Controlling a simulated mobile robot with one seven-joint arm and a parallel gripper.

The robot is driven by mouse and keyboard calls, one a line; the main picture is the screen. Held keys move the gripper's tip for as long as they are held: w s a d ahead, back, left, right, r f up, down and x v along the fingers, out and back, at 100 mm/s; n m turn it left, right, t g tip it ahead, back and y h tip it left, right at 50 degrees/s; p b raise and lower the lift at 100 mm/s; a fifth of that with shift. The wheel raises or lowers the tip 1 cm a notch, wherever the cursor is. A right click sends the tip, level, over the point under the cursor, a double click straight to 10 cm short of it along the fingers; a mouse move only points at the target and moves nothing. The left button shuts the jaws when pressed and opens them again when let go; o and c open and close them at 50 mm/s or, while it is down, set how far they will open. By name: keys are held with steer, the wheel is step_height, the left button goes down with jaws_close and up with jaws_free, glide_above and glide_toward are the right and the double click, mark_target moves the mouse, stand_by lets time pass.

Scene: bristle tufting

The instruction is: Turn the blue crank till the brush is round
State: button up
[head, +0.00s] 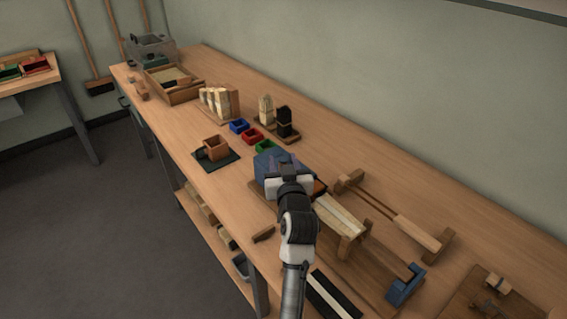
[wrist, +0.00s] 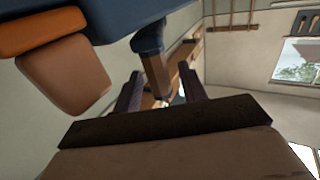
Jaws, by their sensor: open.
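A blue machine body (head: 268,160) stands mid-bench in the head view, partly hidden behind my arm. In the wrist view, its dark blue underside (wrist: 95,14) fills the top. A blue crank arm (wrist: 148,38) hangs from it, with a brown wooden handle (wrist: 156,76). My gripper (wrist: 160,88) is open, with one finger on each side of the handle in the picture. Contact is not clear. In the head view my gripper (head: 287,168) is at the machine. An orange part (wrist: 40,30) and a tan block (wrist: 65,72) sit beside the body. I cannot make out the brush or its shape.
Pale strips (head: 340,213) lie right of the machine near a wooden post (head: 353,243). A blue bracket (head: 405,286) stands at front right. Blue (head: 239,126), red (head: 251,135) and green (head: 266,146) trays are behind.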

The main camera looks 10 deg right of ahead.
steer(key=shift+s, duration=0.1)
steer(key=s, duration=1.3)
steer(key=shift+s+d, duration=0.3)
steer(key=shift+c, duration=0.3)
